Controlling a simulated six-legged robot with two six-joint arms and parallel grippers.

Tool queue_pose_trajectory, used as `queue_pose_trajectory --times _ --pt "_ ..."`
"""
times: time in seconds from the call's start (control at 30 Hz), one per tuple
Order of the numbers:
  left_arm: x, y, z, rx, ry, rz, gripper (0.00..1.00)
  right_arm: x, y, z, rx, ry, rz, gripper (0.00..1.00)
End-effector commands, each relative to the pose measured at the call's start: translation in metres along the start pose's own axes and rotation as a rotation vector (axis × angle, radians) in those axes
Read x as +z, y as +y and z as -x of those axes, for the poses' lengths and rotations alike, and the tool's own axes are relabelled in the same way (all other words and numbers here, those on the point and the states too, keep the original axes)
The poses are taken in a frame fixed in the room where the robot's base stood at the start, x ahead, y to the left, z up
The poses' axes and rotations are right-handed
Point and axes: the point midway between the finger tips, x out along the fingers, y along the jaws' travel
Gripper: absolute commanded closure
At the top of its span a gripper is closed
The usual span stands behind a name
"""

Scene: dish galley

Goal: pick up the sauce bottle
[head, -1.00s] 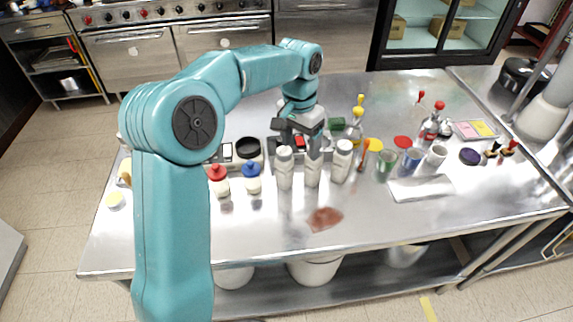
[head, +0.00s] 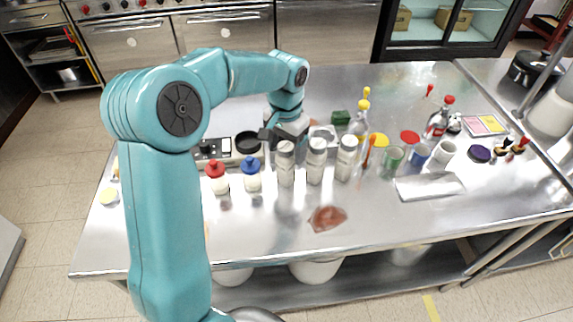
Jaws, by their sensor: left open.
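No label marks one bottle as the sauce bottle. Two squeeze bottles stand upright at the front left, one with a red cap (head: 216,178) and one with a blue cap (head: 252,175). Two clear pump-style bottles stand farther back, one with a yellow top (head: 359,122) and one with a red top (head: 438,121). My left gripper (head: 279,134) is open, just behind the leftmost white-grey shaker (head: 285,165). It looks empty and apart from the capped bottles; the shaker's top partly hides its fingers. My right gripper is out of view.
Two more shakers (head: 316,162) (head: 346,160) stand beside the first.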

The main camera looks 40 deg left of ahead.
Motion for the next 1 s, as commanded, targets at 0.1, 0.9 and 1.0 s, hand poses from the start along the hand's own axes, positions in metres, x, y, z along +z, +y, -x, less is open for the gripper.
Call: queue_pose_trajectory --times 0.1,0.9,1.0 --pt "-0.001 0.0 -0.012 0.001 -0.004 0.0 0.23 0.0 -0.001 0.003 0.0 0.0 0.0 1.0" --pt "-0.004 -0.001 -0.053 0.0 0.001 0.001 0.89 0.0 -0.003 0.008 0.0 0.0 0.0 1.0" --pt "-0.004 -0.001 -0.052 0.0 0.001 0.001 0.89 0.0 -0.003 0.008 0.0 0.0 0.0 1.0"
